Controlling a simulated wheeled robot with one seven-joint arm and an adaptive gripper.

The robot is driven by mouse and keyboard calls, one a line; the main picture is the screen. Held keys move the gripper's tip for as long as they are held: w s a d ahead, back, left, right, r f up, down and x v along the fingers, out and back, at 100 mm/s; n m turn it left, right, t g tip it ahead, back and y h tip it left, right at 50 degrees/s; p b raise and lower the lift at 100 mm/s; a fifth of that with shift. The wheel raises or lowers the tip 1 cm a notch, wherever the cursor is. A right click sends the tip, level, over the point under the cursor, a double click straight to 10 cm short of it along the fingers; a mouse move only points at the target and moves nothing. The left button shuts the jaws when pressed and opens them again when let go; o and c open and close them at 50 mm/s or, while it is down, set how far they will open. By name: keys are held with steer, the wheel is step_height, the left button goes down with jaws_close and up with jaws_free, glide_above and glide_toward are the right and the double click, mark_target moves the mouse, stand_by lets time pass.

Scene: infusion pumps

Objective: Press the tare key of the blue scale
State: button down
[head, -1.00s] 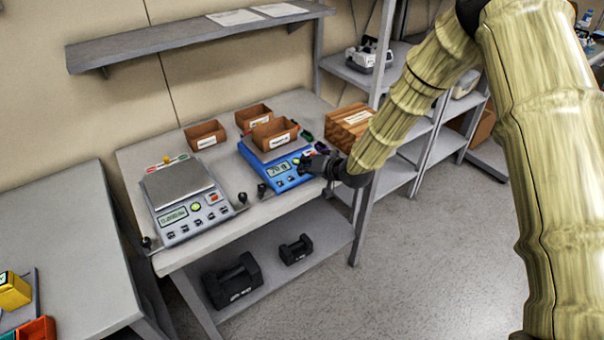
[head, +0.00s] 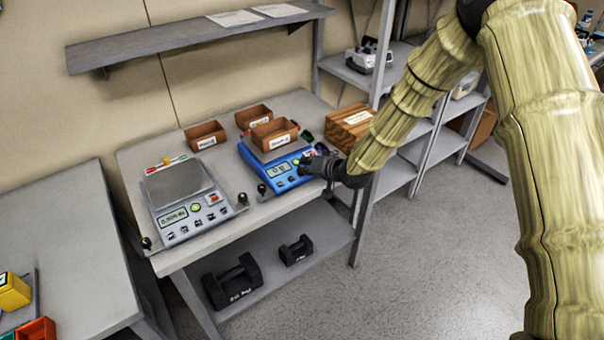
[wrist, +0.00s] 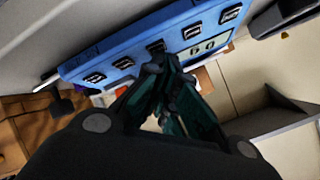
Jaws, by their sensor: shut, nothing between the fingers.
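The blue scale (head: 284,181) stands on the bench with a brown bin (head: 274,135) on its pan. In the wrist view, the blue panel (wrist: 125,62) shows a row of dark keys with white labels. The shut fingertips (wrist: 160,68) are close to one key (wrist: 157,46). I cannot tell whether they touch it or read its label.
A grey scale (head: 184,199) stands to the left on the same bench. Two more brown bins (head: 206,135) (head: 253,117) sit behind, and a wooden box (head: 350,126) is at the right. Small dark knobs stand by the bench's front edge. Dumbbell-shaped weights (head: 233,281) lie on the lower shelf.

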steer(key=shift+s+d+r+p, duration=0.15)
steer(key=shift+r+p, duration=0.15)
steer(key=shift+r, duration=0.35)
steer(key=r+p, duration=0.2)
steer(key=r, duration=0.1)
steer(key=s+r, duration=0.1)
steer(key=shift+d+r+p, duration=0.3)
steer(key=shift+r+p, duration=0.1)
stand_by(0.6)
